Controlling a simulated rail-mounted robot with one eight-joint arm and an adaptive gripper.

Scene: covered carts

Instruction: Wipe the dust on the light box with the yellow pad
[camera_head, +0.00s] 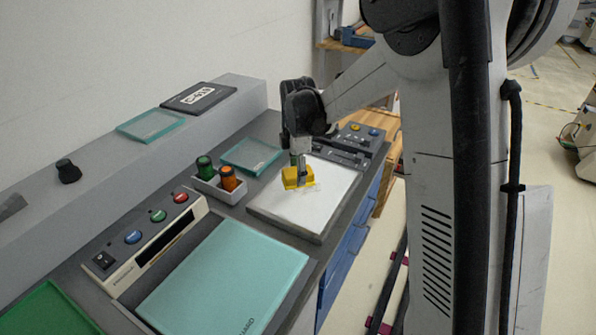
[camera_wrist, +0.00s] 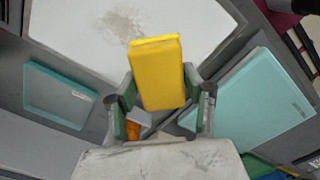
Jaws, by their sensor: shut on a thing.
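The light box (camera_head: 325,190) is a flat white panel in a grey frame on the bench, right of centre in the head view. It also fills the top of the wrist view (camera_wrist: 70,35). My gripper (camera_head: 302,172) is shut on the yellow pad (camera_head: 292,178), which is at the panel's left part. In the wrist view the pad (camera_wrist: 158,75) is between the two fingers (camera_wrist: 160,110). A grey-brown dust smudge (camera_wrist: 122,22) shows on the panel just beyond the pad. I cannot tell whether the pad touches the panel.
A small tray (camera_head: 218,190) with a green and an orange bottle stands left of the light box. A glass plate (camera_head: 250,155) lies behind it. A teal panel (camera_head: 225,280) and a button box (camera_head: 150,240) are at the front left.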

